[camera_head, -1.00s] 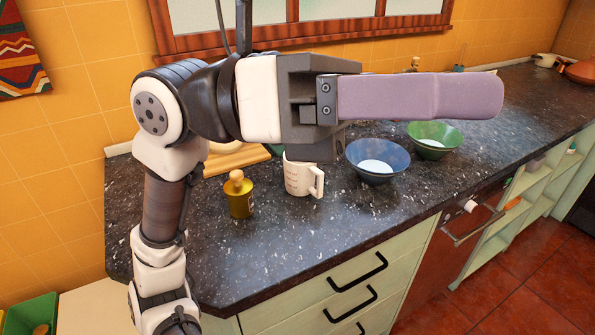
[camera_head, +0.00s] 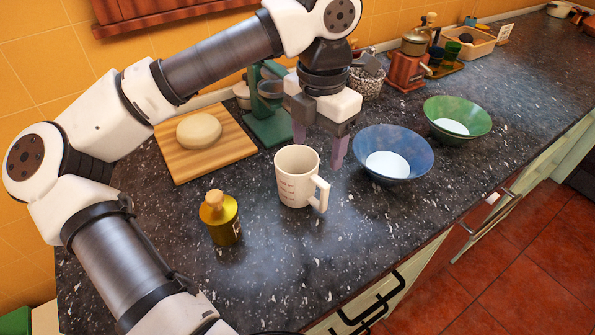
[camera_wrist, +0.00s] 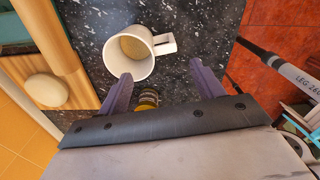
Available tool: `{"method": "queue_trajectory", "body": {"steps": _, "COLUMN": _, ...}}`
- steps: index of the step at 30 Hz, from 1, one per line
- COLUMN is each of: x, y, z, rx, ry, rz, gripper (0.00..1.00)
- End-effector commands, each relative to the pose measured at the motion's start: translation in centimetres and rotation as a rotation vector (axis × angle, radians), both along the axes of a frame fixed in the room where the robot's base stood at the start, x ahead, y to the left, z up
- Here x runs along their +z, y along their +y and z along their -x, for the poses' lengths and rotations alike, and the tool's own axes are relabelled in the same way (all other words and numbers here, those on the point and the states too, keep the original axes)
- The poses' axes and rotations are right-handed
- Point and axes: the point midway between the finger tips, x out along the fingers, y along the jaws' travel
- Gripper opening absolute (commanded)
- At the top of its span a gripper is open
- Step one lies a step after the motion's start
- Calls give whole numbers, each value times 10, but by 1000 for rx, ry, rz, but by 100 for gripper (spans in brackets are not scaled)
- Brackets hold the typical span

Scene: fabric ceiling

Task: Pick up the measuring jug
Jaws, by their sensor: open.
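The measuring jug (camera_head: 296,177) is a white cup-shaped jug with red markings and a handle on its right. It stands upright on the dark speckled counter in the head view. In the wrist view the jug (camera_wrist: 128,54) lies just beyond the fingertips, its open mouth and handle showing. My gripper (camera_head: 319,150) points down behind the jug in the head view, with its two purple fingers apart and nothing between them. The open fingers also show in the wrist view (camera_wrist: 158,82). I cannot tell whether a finger touches the jug.
A yellow bottle (camera_head: 222,220) stands front left of the jug. A blue bowl (camera_head: 410,160) is close on its right, with a green bowl (camera_head: 470,115) beyond. A wooden board (camera_head: 235,146) with dough and a green scale (camera_head: 270,127) are behind. Counter in front is clear.

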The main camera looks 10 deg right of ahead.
Motion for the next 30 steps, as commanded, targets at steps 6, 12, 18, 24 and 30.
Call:
{"method": "queue_trajectory", "body": {"steps": 6, "x": -41, "y": 0, "z": 1, "rx": -5, "ry": 6, "rz": 4, "gripper": 67}}
{"method": "queue_trajectory", "body": {"steps": 12, "x": -71, "y": -1, "z": 1, "rx": -4, "ry": 5, "rz": 5, "gripper": 67}}
{"method": "queue_trajectory", "body": {"steps": 18, "x": -82, "y": -1, "z": 2, "rx": -5, "ry": 5, "rz": 5, "gripper": 67}}
{"method": "queue_trajectory", "body": {"steps": 24, "x": -106, "y": -3, "z": 4, "rx": -5, "ry": 7, "rz": 8, "gripper": 67}}
{"method": "queue_trajectory", "body": {"steps": 30, "x": -128, "y": -3, "z": 3, "rx": -4, "ry": 3, "rz": 7, "gripper": 67}}
